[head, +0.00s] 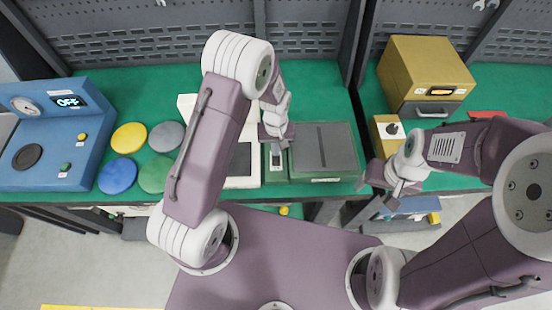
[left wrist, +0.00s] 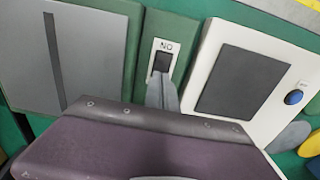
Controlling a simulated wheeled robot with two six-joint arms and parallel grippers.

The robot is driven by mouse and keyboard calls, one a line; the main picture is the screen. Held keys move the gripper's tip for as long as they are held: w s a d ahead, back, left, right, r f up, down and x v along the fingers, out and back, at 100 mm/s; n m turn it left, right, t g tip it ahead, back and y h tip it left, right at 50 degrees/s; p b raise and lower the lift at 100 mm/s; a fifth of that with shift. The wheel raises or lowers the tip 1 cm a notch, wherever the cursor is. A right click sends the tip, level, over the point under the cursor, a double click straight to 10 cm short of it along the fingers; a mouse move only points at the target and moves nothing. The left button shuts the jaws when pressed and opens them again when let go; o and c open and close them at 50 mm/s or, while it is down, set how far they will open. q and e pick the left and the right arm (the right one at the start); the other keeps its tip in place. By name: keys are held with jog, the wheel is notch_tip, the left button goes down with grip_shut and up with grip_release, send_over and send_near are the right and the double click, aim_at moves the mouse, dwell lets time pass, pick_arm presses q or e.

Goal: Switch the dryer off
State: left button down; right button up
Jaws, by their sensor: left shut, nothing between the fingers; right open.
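I take the green box with a grey lid (head: 324,148) in the middle of the bench to be the dryer. It also shows in the left wrist view (left wrist: 68,52). Beside its lid is a strip with a dark rocker switch (left wrist: 162,62) and a small label that reads ON upside down in that view. My left gripper (head: 278,143) is shut and empty over this strip. In the left wrist view its fingertips (left wrist: 162,88) are at the switch's near edge; I cannot tell whether they touch it. My right gripper (head: 398,190) is open and empty near the bench's front edge.
A white device (left wrist: 240,82) with a dark panel and blue button stands beside the green box. A blue machine (head: 62,178) displaying OFF and several coloured discs (head: 129,137) are to the left. A yellow box (head: 420,68) stands at right.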

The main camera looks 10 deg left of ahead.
pick_arm(q)
jog(key=shift+f+b, duration=0.65)
jog(key=shift+f, duration=0.25)
dwell(0.6)
jog(key=shift+r, duration=0.1)
notch_tip(320, 180, up, 7)
jog(key=p, duration=0.6)
dwell(0.4)
